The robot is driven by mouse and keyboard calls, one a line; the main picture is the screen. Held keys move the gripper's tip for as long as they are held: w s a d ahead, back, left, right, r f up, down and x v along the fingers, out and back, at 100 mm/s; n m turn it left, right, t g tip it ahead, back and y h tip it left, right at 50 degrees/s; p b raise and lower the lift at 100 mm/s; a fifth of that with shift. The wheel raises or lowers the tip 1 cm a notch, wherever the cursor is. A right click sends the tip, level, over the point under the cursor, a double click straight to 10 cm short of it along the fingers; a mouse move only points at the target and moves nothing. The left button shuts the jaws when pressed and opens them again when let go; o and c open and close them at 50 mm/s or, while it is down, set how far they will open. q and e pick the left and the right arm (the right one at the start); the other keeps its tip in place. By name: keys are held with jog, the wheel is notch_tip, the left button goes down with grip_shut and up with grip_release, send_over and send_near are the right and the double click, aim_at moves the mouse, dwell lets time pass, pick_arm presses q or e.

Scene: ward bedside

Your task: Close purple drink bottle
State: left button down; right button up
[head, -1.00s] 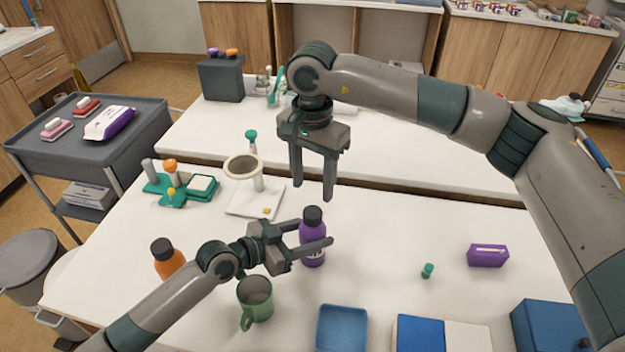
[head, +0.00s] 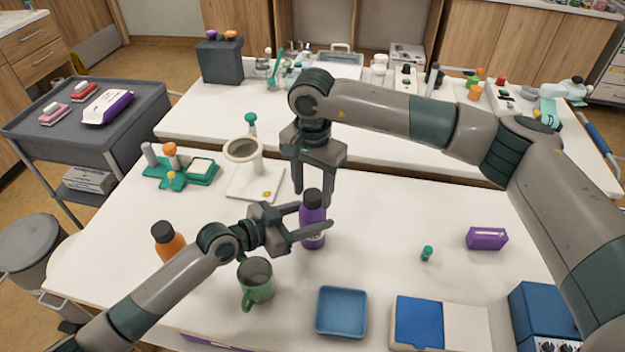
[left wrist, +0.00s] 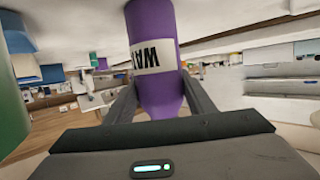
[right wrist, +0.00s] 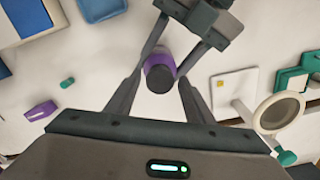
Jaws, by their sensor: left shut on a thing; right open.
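The purple drink bottle (head: 313,236) stands upright on the near white table in the head view, with a dark cap (head: 312,197) on its top. My left gripper (head: 315,218) is shut on the bottle's body from the left. The left wrist view shows the purple bottle (left wrist: 155,90) with a white label between its fingers; the cap is out of that view. My right gripper (head: 313,199) points down over the bottle, open. In the right wrist view the dark cap (right wrist: 160,79) lies between the open fingers with a gap on both sides.
A green mug (head: 256,280) stands in front of the left forearm, with an orange bottle (head: 168,241) behind it. A blue tray (head: 341,290), a small teal piece (head: 427,253) and a purple box (head: 486,238) are to the right. A white stand (head: 250,185) is behind left.

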jog(key=shift+f, duration=0.15)
jog(key=shift+c, duration=0.2)
jog(key=c, duration=1)
jog(key=m, duration=2.4)
jog(key=o, duration=1.2)
notch_tip(320, 180, up, 12)
jog(key=shift+f, duration=0.1)
